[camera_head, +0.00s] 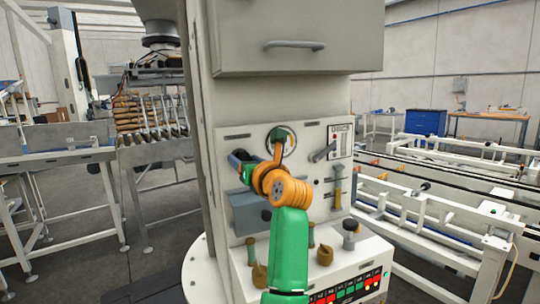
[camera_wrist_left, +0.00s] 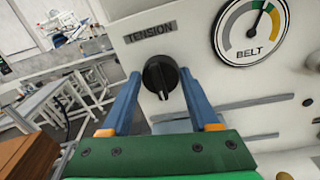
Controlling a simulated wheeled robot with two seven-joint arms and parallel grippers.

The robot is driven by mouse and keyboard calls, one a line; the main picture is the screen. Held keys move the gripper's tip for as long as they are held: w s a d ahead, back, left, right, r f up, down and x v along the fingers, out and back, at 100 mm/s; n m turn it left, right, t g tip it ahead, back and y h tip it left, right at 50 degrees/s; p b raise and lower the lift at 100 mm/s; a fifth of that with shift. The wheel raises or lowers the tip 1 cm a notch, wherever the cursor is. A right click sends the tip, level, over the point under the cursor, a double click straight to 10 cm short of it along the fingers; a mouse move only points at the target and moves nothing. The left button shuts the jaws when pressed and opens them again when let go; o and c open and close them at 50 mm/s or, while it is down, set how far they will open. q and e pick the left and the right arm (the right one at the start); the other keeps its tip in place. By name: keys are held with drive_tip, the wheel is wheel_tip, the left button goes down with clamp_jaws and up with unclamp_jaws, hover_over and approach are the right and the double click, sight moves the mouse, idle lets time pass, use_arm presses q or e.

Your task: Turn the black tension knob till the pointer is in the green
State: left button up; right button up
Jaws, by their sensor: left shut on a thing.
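The black tension knob (camera_wrist_left: 160,76) sits on the pale panel under the word TENSION in the left wrist view. The blue fingers of my left gripper (camera_wrist_left: 160,82) are on either side of it, shut on it. In the head view my arm partly covers the gauge (camera_head: 290,139).
Below, a console has knobs and a lit button row (camera_head: 350,287). A cabinet with a handle (camera_head: 294,45) overhangs the panel. Conveyor frames (camera_head: 440,215) stand at the right.

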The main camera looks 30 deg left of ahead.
use_arm(q)
drive_tip(key=o, duration=1.2)
drive_tip(key=shift+s+a, duration=0.1)
drive_tip(key=shift+s, duration=0.05)
drive_tip(key=shift+o, duration=1)
drive_tip(key=shift+s+a+r, duration=0.1)
drive_tip(key=shift+s+a, duration=0.05)
drive_tip(key=shift+s, duration=0.05)
drive_tip(key=b+v, duration=0.3)
drive_tip(key=v, duration=0.4)
drive_tip(key=shift+s+d+r+y, duration=0.25)
drive_tip(key=shift+s+r+y, duration=0.05)
